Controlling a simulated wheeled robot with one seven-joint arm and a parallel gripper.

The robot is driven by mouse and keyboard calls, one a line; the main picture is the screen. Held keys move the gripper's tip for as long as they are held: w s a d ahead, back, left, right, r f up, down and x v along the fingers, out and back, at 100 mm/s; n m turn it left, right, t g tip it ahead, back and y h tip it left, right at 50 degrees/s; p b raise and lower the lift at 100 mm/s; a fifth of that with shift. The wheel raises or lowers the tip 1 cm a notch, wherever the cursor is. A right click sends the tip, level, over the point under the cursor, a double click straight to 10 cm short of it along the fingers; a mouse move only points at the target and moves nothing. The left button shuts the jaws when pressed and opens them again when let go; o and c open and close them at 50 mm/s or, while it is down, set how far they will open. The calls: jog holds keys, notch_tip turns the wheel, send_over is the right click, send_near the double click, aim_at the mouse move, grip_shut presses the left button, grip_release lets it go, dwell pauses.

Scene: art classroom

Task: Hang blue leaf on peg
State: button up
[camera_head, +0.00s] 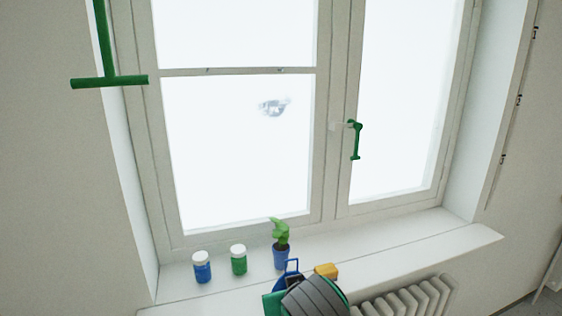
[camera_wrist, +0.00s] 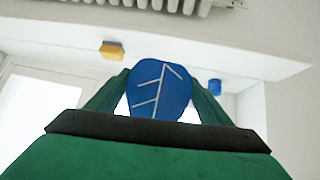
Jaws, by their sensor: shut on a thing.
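The blue leaf (camera_wrist: 158,92) is a flat, rounded blue piece with pale vein lines. My gripper (camera_wrist: 156,88) is shut on it, with a green finger on each side in the wrist view. In the head view, a blue loop-shaped part of the leaf (camera_head: 291,264) shows above my gripper, at the front of the windowsill; my dark grey wrist hides the rest. I cannot tell whether any is the peg.
The white windowsill (camera_head: 400,247) holds a blue jar (camera_head: 202,267), a green jar (camera_head: 239,260), a potted plant (camera_head: 281,257) and a yellow block (camera_head: 326,271). A radiator (camera_head: 405,300) is below. A green T-shaped bar (camera_head: 110,82) is at upper left; a green handle (camera_head: 355,140) is on the window.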

jog(key=s+f, duration=0.2)
jog(key=f, duration=1.4)
jog(key=s+a+f, duration=0.1)
jog(key=s+f, duration=0.1)
jog(key=f, duration=1.4)
jog(key=s+a+f+m+h, duration=0.1)
jog(key=s+f, duration=0.1)
jog(key=f, duration=1.4)
jog(key=shift+s+a+f, duration=0.15)
jog(key=shift+s, duration=0.2)
jog(key=shift+w, duration=0.15)
